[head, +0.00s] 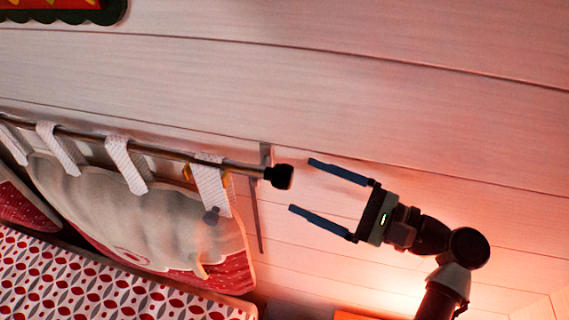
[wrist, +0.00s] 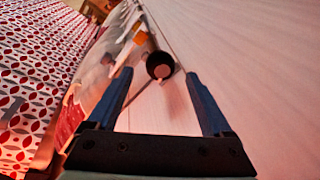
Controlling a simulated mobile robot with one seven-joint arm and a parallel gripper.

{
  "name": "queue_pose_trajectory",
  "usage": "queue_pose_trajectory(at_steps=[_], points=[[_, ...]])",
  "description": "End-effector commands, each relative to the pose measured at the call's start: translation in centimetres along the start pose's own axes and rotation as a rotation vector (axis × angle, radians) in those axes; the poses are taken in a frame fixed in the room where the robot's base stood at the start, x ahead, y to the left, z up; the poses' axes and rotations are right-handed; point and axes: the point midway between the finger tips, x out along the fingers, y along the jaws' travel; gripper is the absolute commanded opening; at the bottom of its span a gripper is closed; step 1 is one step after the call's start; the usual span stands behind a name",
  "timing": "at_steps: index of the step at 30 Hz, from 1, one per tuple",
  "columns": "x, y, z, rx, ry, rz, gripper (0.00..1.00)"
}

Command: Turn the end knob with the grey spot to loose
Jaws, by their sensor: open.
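The black end knob (head: 280,177) sits at the right end of a thin metal rod (head: 240,167) along the wall. In the wrist view the knob (wrist: 160,65) faces me, and a small greyish spot shows on its round end. My gripper (head: 301,185) is open and empty, with its two blue fingers pointing at the knob. In the head view the fingertips are just right of the knob, apart from it. In the wrist view the knob appears between the fingertips (wrist: 158,74), beyond them.
A pale hanging cloth (head: 110,205) with white loops hangs from the rod. A red and white patterned bedspread (head: 90,285) lies below. The pale plank wall (head: 400,90) runs behind the rod and my gripper. The space between fingers and knob looks clear.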

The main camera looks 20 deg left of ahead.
Motion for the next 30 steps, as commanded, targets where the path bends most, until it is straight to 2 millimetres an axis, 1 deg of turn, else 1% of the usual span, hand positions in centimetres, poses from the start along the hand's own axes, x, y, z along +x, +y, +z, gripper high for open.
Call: queue_pose_trajectory(at_steps=[1, 3, 6, 9, 14, 21, 23, 27, 29, 30], points=[[1.1, -0.1, 0.4, 0.003, -0.002, 0.003, 0.85], [2.5, -0.2, 0.4, 0.002, -0.002, 0.002, 0.85], [3.9, -0.1, 0.3, 0.001, -0.001, 0.002, 0.85], [5.0, -0.1, 0.2, 0.001, 0.0, 0.0, 0.85], [5.7, 0.0, 0.0, -0.001, 0.001, 0.0, 0.85], [5.8, 0.0, -0.1, -0.001, 0.001, -0.001, 0.85], [5.7, 0.0, -0.1, -0.001, 0.001, -0.001, 0.76], [5.7, 0.0, -0.1, -0.001, 0.001, -0.001, 0.5], [5.7, 0.0, -0.1, -0.001, 0.001, -0.001, 0.4], [5.7, 0.0, -0.1, -0.001, 0.001, -0.001, 0.32]])
